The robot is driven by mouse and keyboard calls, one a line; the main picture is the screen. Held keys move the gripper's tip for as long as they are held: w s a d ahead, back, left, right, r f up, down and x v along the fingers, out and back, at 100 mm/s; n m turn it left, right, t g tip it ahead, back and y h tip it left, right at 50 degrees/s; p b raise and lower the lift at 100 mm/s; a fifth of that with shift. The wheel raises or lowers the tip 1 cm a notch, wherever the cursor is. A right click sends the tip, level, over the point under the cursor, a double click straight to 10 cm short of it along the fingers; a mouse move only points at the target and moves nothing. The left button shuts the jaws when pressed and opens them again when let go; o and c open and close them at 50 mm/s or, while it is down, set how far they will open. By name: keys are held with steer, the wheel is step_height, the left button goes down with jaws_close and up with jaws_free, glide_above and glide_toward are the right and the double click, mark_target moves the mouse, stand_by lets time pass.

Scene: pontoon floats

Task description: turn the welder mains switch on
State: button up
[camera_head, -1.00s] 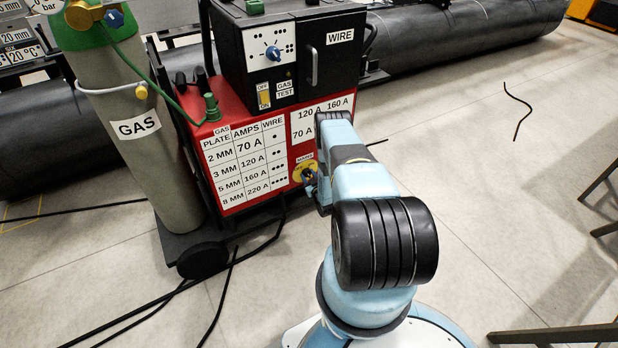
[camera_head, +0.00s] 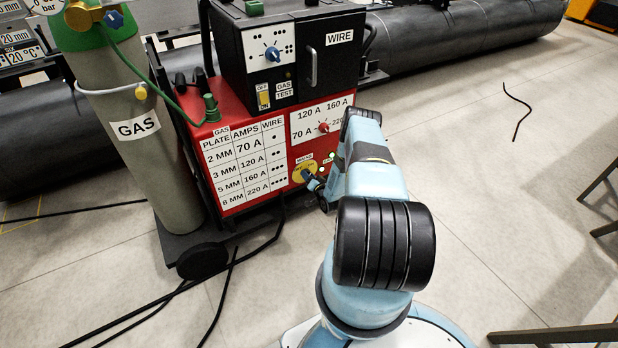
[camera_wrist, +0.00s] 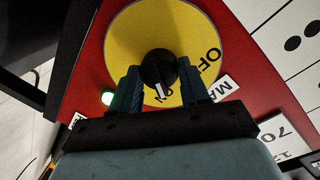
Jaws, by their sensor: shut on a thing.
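The welder mains switch is a yellow disc (camera_wrist: 130,38) with a black knob (camera_wrist: 157,66) on the red front panel. In the head view the yellow disc (camera_head: 304,170) sits low on the machine's front. In the wrist view my gripper (camera_wrist: 159,70) is shut on the knob, one finger on each side. The knob's white mark points down at the ON lettering, which is partly covered; OFF lies to the right. A green lamp (camera_wrist: 107,97) beside the disc glows. In the head view my gripper (camera_head: 314,184) reaches the switch from the right.
The amps dial (camera_head: 323,128) sits above the switch. A gas cylinder (camera_head: 150,140) stands left of the machine. Black cables (camera_head: 190,284) run over the floor at front left. A large dark pipe (camera_head: 460,35) lies behind. The floor at right is mostly clear.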

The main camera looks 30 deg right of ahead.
steer(key=shift+d+m, duration=0.2)
steer(key=shift+m, duration=0.9)
steer(key=o, duration=1)
steer(key=shift+o, duration=0.2)
steer(key=shift+s, duration=0.1)
steer(key=s+r, duration=0.1)
steer(key=s, duration=1.2)
steer(key=shift+s+d+r, duration=0.2)
steer(key=shift+s+r, duration=0.05)
steer(key=shift+d, duration=0.1)
